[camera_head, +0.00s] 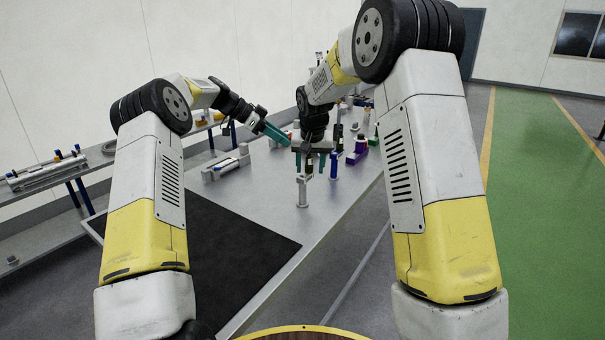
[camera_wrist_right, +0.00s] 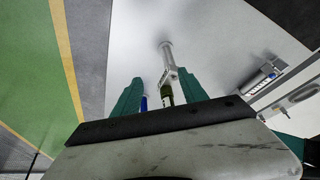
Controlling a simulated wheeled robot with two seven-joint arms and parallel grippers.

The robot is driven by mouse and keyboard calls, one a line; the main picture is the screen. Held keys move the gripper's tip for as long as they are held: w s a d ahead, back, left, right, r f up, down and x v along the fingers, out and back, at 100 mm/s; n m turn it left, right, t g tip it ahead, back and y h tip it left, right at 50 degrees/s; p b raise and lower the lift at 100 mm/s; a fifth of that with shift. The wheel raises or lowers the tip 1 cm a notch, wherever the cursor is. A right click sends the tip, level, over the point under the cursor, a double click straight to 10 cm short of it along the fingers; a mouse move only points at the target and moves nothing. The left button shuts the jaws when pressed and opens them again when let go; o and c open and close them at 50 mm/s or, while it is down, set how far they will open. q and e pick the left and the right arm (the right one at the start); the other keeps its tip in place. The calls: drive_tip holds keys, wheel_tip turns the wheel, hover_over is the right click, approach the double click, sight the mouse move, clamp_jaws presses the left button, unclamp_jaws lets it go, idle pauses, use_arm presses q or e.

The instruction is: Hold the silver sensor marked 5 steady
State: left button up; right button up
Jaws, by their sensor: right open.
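No marking 5 is legible, so I cannot tell which part is the silver sensor. A silver upright post (camera_head: 303,190) stands on the table below my right gripper (camera_head: 315,165). My right gripper points down with its teal fingers apart.
A grey-white fixture (camera_head: 226,165) lies on the table (camera_head: 262,196) to the left. A blue cylinder (camera_head: 334,166) and a purple block (camera_head: 357,152) stand right of my right gripper. A black mat (camera_head: 225,250) covers the near table. A side bench (camera_head: 45,195) holds more parts.

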sight(303, 194)
drive_tip(key=w+f, duration=0.1)
drive_tip(key=a+f, duration=0.1)
drive_tip(key=f, duration=0.1)
drive_tip(key=w+a+f, duration=0.1)
drive_tip(key=shift+w+a+f, duration=0.15)
drive_tip(key=shift+w+a, duration=0.05)
drive_tip(key=shift+w, duration=0.15)
drive_tip(key=x, duration=1.1)
drive_tip(key=shift+d+f, duration=0.2)
drive_tip(key=shift+f, duration=0.05)
